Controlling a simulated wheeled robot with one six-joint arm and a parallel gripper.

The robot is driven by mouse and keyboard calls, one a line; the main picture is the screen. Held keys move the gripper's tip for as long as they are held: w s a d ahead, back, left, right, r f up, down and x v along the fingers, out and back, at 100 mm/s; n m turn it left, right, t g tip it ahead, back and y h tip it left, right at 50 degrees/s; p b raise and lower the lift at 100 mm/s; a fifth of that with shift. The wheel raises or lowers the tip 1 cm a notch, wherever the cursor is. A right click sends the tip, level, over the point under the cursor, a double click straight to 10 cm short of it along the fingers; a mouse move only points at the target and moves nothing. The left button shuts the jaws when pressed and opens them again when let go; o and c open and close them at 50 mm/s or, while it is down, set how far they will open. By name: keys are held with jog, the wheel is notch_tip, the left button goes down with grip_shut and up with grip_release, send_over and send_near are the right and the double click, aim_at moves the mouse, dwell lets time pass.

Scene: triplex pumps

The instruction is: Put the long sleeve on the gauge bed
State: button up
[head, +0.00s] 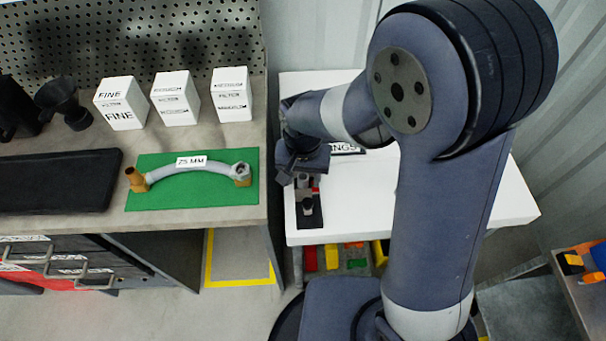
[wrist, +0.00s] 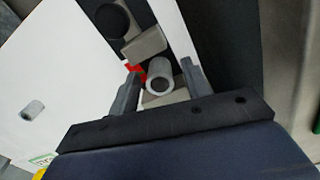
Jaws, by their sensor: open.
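A grey hollow sleeve (wrist: 158,72) sits between my fingers in the wrist view, its open end facing the camera. It is over a pale metal block on what looks like the gauge bed, a dark base with metal blocks and a red mark (wrist: 136,71). The dark base shows in the head view (head: 308,219) on the white table. My gripper (wrist: 160,88) is open around the sleeve; gaps or contact at the fingers are unclear. In the head view my gripper (head: 303,176) is just above the base. A smaller-looking grey sleeve (wrist: 32,110) is apart on the white surface.
The white table (head: 375,205) is clear to the right of the dark base. The bench on the left holds a green mat (head: 215,200) with a curved hose (head: 190,170), several white boxes and a black tray (head: 60,182). Coloured bins (head: 333,257) are below the white table.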

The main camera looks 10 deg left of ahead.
aim_at(303, 176)
notch_tip(303, 176, up, 12)
jog(key=p, duration=0.1)
jog(key=shift+r, duration=0.15)
dwell(0.3)
